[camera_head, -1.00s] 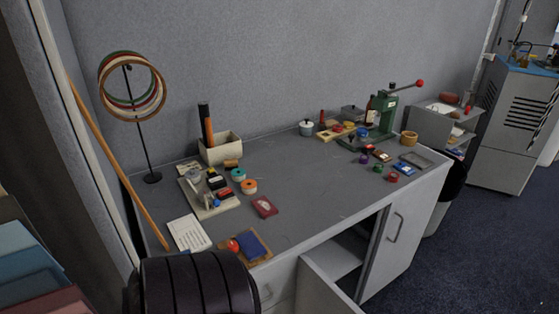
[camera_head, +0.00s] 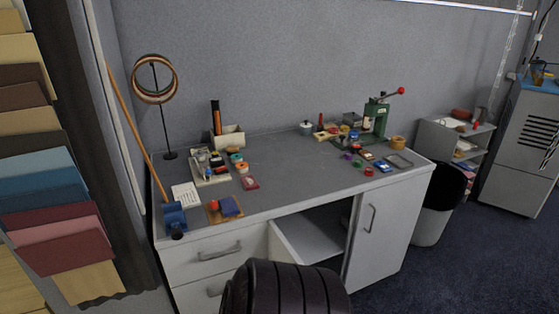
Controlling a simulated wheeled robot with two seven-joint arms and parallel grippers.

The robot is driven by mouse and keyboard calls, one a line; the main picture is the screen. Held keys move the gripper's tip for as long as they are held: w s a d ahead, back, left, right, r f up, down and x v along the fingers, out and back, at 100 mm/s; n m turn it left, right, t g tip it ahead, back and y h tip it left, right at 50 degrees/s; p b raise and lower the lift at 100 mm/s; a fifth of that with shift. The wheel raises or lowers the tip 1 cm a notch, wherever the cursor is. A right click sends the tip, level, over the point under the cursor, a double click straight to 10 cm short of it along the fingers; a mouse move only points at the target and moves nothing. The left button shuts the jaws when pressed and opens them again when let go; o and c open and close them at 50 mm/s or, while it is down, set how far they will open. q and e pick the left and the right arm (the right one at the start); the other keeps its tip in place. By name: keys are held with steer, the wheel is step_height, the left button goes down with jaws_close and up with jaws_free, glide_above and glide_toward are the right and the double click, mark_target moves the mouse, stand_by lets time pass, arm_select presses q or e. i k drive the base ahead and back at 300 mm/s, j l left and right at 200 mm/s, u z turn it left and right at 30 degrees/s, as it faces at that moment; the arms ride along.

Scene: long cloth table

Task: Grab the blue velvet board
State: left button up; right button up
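A small dark blue flat piece (camera_head: 230,206) lies on a brown board at the front left of the table top, beside a red ball. It may be the blue velvet board, but its material is too small to tell. Larger blue panels (camera_head: 42,180) stand among the coloured panels at the left edge; I cannot tell whether they are velvet. Neither of my grippers shows in the head view.
The grey workbench (camera_head: 290,172) has tools at the back and a green press (camera_head: 375,118) at right. Its cabinet is partly open. A black ribbed chair back (camera_head: 285,290) stands in front. A wastebasket (camera_head: 437,205) is at right, with free floor beyond.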

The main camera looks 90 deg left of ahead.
mark_target(229, 208)
steer(key=i+l+u, duration=0.6)
steer(key=i, duration=0.25)
steer(key=i+j+u, duration=0.15)
steer(key=u, duration=0.25)
steer(key=i+u, duration=0.25)
steer(key=u, duration=0.2)
steer(key=i+u, duration=0.25)
steer(key=u, duration=0.15)
steer(key=i+u, duration=0.2)
steer(key=u, duration=0.25)
steer(key=i+l+u, duration=0.2)
steer(key=u, duration=0.2)
